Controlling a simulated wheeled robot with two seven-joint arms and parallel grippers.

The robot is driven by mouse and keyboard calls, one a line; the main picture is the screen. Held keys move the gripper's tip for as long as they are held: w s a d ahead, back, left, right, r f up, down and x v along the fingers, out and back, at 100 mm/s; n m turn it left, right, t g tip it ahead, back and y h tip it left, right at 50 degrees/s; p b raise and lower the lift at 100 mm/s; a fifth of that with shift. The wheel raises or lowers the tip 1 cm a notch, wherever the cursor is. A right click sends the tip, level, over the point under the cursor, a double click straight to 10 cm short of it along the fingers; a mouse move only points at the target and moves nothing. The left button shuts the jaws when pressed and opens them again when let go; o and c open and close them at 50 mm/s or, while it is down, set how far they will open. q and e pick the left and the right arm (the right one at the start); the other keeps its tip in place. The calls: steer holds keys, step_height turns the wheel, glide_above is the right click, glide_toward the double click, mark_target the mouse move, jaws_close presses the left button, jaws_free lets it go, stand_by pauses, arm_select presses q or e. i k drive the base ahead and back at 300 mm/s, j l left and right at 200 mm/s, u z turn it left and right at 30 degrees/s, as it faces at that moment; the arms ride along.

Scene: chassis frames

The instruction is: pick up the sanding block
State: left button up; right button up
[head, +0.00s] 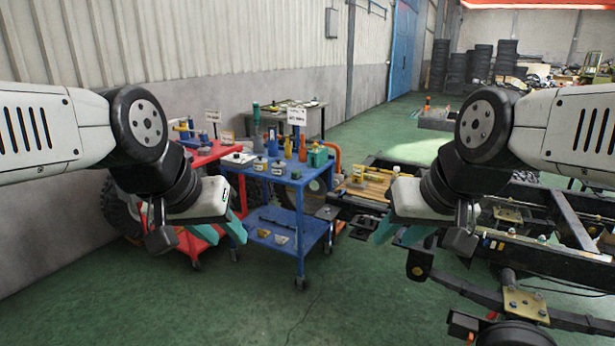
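I cannot pick out the sanding block for certain; the small items on the carts and the frame are too small to tell apart. The blue cart (297,220) stands ahead of me with several small tools, bottles and boxes on its top. A wooden board (375,187) with small yellowish items lies on the dark chassis frame right of the cart. My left gripper (222,235) hangs in front of the blue cart, its teal fingers apart and empty. My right gripper (400,237) hangs in front of the chassis frame, its teal fingers also apart and empty.
A red cart (205,156) stands left of the blue cart, with tyres beside it. The chassis frame (560,213) fills the right side. A dark table (308,113) stands behind the carts. The green floor (250,310) directly ahead is clear.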

mark_target(296, 174)
steer(key=i, duration=2.3)
steer(key=i+j+z, duration=0.1)
steer(key=i+z, duration=0.2)
steer(key=i, duration=0.25)
